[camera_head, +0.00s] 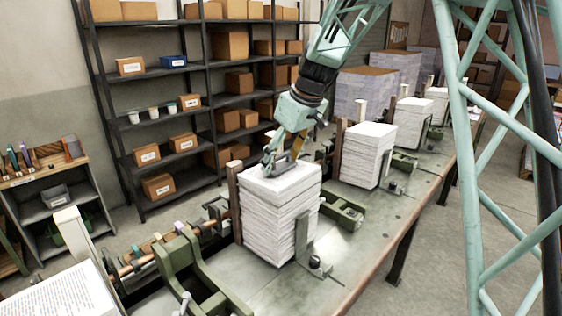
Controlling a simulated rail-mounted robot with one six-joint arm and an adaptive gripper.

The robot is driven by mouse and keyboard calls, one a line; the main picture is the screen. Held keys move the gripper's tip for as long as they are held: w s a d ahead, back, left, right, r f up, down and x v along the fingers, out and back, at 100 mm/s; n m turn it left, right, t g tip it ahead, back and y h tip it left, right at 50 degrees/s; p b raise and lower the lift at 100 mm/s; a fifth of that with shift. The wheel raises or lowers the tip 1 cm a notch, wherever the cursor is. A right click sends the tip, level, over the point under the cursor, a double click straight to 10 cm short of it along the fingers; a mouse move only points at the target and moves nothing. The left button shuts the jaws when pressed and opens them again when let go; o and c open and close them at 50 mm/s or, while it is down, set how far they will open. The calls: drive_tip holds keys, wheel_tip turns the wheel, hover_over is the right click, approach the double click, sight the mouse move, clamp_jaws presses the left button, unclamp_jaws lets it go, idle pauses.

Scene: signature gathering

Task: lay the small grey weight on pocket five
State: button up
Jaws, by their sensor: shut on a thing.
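My gripper (279,158) is shut on the small grey weight (287,165), which looks dark grey and is partly hidden by the fingers. The weight is over the top of the nearest full paper stack (275,215), towards the back of its top sheet. I cannot tell whether the weight rests on the paper or hangs just above it. The stack stands upright in a pocket with a brown post on the left and a metal bracket in front. No pocket number is readable.
More paper stacks (367,155) stand in a row along the grey table (345,265) to the back right. Green clamps and a roller rail (150,255) lie at the lower left. Shelves with boxes (160,125) stand behind. A pale green lattice column (470,190) rises at the right.

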drive_tip(key=shift+f, duration=0.2)
drive_tip(key=o, duration=1.2)
drive_tip(key=shift+c, duration=0.2)
drive_tip(key=shift+r, duration=0.25)
drive_tip(key=shift+r+p, duration=0.35)
drive_tip(key=shift+p, duration=0.05)
drive_tip(key=v, duration=1.1)
drive_tip(key=shift+s+r, duration=0.2)
drive_tip(key=shift+r, duration=0.05)
drive_tip(key=shift+s+d, duration=0.1)
drive_tip(key=shift+d, duration=0.1)
